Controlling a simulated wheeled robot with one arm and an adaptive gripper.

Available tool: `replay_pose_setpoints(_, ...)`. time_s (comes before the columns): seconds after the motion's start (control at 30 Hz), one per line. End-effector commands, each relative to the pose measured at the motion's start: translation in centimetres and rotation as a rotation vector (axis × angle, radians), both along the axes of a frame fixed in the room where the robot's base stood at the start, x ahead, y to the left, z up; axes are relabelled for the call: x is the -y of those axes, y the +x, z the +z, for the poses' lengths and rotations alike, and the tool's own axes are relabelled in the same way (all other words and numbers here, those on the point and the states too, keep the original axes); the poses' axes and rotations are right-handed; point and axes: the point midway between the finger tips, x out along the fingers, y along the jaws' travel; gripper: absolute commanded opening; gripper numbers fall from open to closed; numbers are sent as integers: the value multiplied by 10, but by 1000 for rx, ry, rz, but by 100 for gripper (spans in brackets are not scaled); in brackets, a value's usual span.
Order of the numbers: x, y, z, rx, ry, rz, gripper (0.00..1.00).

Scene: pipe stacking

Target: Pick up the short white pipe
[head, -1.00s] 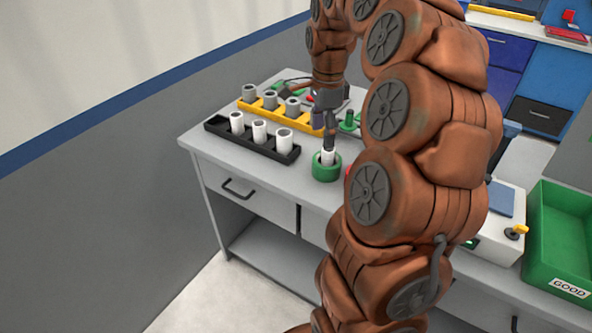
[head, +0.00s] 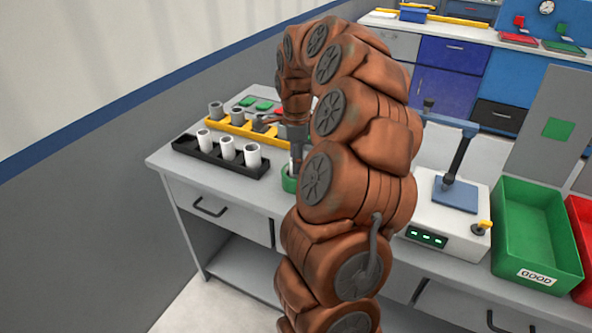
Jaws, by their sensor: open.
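Three short white pipes stand upright in a black rack (head: 192,149) on the table; the left one (head: 204,140), the middle one (head: 227,147) and the right one (head: 252,155) are all in view. My gripper (head: 297,158) points down to the right of the rack, over a green round holder (head: 288,183). Another white pipe in that holder is mostly hidden now by my gripper and arm. My gripper is open; its fingertips are small here, and I cannot tell whether they are around that pipe or above it.
A yellow rack (head: 243,131) with several grey pipes stands behind the black rack. Green pieces (head: 264,105) lie behind it. To the right are a white device (head: 447,215) with a lever, a green bin (head: 540,232) marked GOOD and a red bin (head: 580,215).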

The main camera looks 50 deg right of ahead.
Motion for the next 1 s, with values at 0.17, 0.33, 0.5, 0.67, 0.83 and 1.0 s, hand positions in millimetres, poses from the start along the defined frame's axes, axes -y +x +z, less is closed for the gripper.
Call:
replay_pose_setpoints(0.17,-1,0,-15,-2,3,0,65)
replay_pose_setpoints(0.33,-1,0,-16,1,1,0,65)
replay_pose_setpoints(0.5,-1,0,-16,1,1,0,57)
replay_pose_setpoints(0.67,-1,0,-16,1,1,0,40)
replay_pose_setpoints(0.83,-1,0,-16,1,1,0,22)
replay_pose_setpoints(1.0,-1,0,-16,1,1,0,5)
